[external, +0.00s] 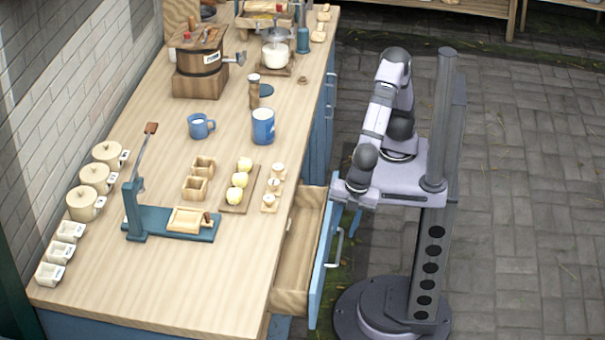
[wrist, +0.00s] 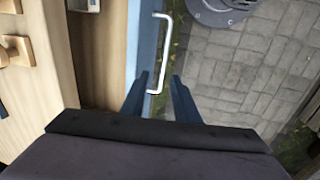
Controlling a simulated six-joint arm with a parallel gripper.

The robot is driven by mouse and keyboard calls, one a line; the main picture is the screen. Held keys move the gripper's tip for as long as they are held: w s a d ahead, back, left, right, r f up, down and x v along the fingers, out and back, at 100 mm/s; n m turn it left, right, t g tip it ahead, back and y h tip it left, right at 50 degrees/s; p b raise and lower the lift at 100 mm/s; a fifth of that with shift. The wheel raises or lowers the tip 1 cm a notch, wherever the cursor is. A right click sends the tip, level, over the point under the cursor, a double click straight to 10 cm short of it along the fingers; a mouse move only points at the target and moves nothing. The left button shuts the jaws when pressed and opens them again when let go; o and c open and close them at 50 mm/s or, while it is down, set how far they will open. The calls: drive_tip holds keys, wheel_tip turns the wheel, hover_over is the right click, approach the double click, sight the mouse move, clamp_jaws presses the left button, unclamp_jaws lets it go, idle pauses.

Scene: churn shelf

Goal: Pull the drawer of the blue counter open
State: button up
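In the wrist view the drawer inside (wrist: 98,60), the blue front (wrist: 146,50) and the white handle (wrist: 163,45) also show. My gripper (wrist: 158,84) is open, its two dark blue fingers apart. One end of the handle appears between the fingertips; I cannot tell whether they touch it.
The wooden counter top (external: 150,300) bears a teal press (external: 170,224), blue mugs (external: 263,127), a row of pale fruit on a board (external: 230,205), and lidded pots (external: 95,178) along the wall. Paved floor (external: 520,200) lies open to the right of my base.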

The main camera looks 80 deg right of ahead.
sight(338, 250)
drive_tip(key=shift+w+f, duration=0.25)
drive_tip(key=shift+f, duration=0.9)
drive_tip(key=shift+w+f, duration=0.2)
drive_tip(key=shift+f, duration=1)
drive_tip(key=shift+w+f, duration=0.25)
drive_tip(key=shift+f, duration=0.9)
